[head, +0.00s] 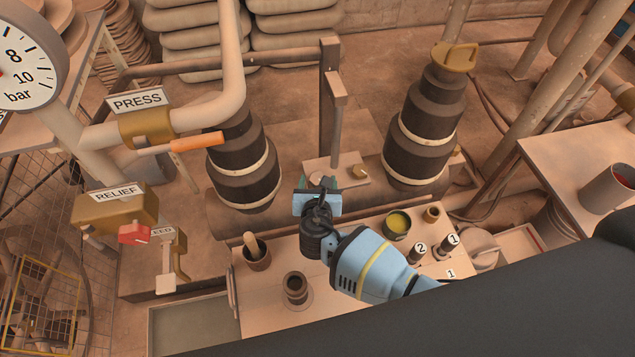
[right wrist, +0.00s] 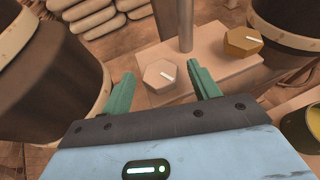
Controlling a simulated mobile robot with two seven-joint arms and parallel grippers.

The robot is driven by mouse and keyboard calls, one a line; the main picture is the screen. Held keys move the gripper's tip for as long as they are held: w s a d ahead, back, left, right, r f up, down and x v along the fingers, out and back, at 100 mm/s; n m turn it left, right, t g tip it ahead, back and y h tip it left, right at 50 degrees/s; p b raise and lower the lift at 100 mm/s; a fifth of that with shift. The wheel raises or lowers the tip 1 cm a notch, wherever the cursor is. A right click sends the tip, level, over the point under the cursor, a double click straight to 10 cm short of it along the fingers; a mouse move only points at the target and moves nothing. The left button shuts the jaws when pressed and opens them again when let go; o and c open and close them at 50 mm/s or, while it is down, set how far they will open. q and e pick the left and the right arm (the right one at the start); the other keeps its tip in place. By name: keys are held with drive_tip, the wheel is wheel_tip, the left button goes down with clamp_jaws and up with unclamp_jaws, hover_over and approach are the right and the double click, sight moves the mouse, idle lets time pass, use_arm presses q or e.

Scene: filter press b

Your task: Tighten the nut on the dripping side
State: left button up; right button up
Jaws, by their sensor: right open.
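Two hex nuts sit on a pale block at the foot of an upright post. The grey nut (right wrist: 160,76) has a white line on its face; the brass nut (right wrist: 242,40), also marked with a line, is to its right. My right gripper (head: 317,187) is open. In its wrist view its teal fingers (right wrist: 161,82) point at the grey nut, one to each side; I cannot tell whether they touch it. No drip is visible. My left gripper is out of view.
Dark ribbed cylinders stand left (head: 245,165) and right (head: 428,130) of the nuts. A press valve (head: 148,128) with an orange handle and a relief valve (head: 112,212) are at left. Cups, including a yellow-filled one (head: 397,222), stand on the near bench (head: 330,300).

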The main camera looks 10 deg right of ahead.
drive_tip(key=shift+w, duration=0.1)
drive_tip(key=c, duration=1)
